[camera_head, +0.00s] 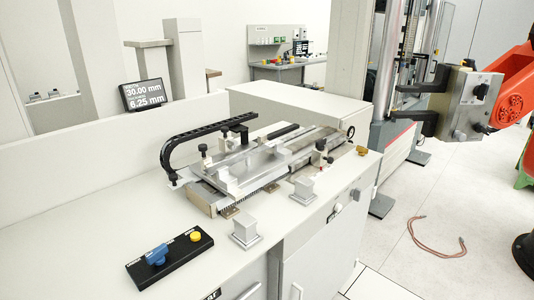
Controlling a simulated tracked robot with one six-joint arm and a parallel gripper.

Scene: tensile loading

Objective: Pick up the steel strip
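I cannot single out the steel strip for sure. Several flat silvery metal parts lie on the measuring fixture (205,197), which stands on the pale bench (100,225) under a black curved handle (197,130). One of them is a flat bright plate (250,165) in its middle. My gripper (397,101) is at the upper right, its two black fingers pointing left, apart and with nothing between them. It is well to the right of the fixture, in front of the tall testing frame.
Two small metal pedestals (245,231) (303,193) stand along the bench front. A black control box (170,262) with blue and yellow knobs lies at front left. A display (146,94) reads 30.00 mm and 6.25 mm. A reddish cable (436,250) lies on the open floor.

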